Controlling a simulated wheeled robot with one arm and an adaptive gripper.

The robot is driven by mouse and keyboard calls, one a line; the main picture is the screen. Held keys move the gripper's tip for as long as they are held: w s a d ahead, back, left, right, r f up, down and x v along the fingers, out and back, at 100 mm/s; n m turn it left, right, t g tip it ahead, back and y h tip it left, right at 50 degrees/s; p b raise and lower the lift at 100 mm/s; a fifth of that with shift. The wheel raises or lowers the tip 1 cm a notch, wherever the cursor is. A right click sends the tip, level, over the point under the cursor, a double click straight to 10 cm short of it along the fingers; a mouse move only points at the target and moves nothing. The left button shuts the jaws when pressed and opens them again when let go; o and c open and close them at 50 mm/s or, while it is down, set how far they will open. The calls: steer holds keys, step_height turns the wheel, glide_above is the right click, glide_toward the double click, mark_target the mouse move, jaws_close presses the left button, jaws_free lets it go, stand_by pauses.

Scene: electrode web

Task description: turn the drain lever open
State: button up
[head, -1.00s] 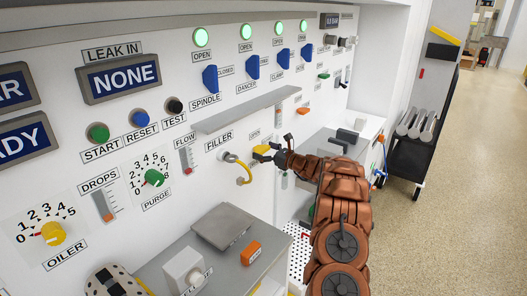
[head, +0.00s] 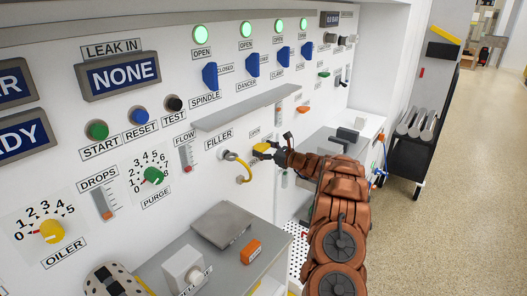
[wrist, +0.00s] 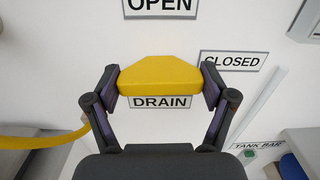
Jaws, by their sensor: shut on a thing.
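The yellow drain lever (wrist: 160,76) is on the white panel, with a DRAIN label just under it in the wrist view. An OPEN label (wrist: 160,6) is above it and a CLOSED label (wrist: 233,61) is to its right. My gripper (wrist: 161,84) has one dark finger against each side of the lever and is shut on it. In the head view the lever (head: 262,147) shows at the tip of my gripper (head: 272,149), partly hidden by the fingers. Which way the lever points is hard to tell.
A yellow hose (head: 240,168) at the FILLER port hangs left of the lever. A grey shelf (head: 245,107) juts out above. A grey ledge (head: 222,225) with an orange block (head: 251,251) is below left. A dark cart (head: 408,150) stands to the right by open floor.

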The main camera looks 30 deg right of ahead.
steer(key=shift+a+f, duration=0.1)
steer(key=shift+f, duration=0.05)
steer(key=n+b, duration=0.2)
steer(key=b, duration=0.1)
steer(key=shift+f+b, duration=0.2)
steer(key=shift+b, duration=0.1)
steer(key=n+b, duration=0.7)
steer(key=b, duration=0.2)
steer(key=shift+f, duration=0.2)
steer(key=n+b, duration=0.5)
steer(key=b, duration=0.1)
steer(key=shift+r+n+b, duration=0.1)
steer(key=shift+n+b, duration=1)
steer(key=shift+r+n+b, duration=0.2)
steer(key=shift+n+b, duration=0.35)
steer(key=shift+n, duration=0.05)
steer(key=o, duration=1)
steer(key=shift+r, duration=0.1)
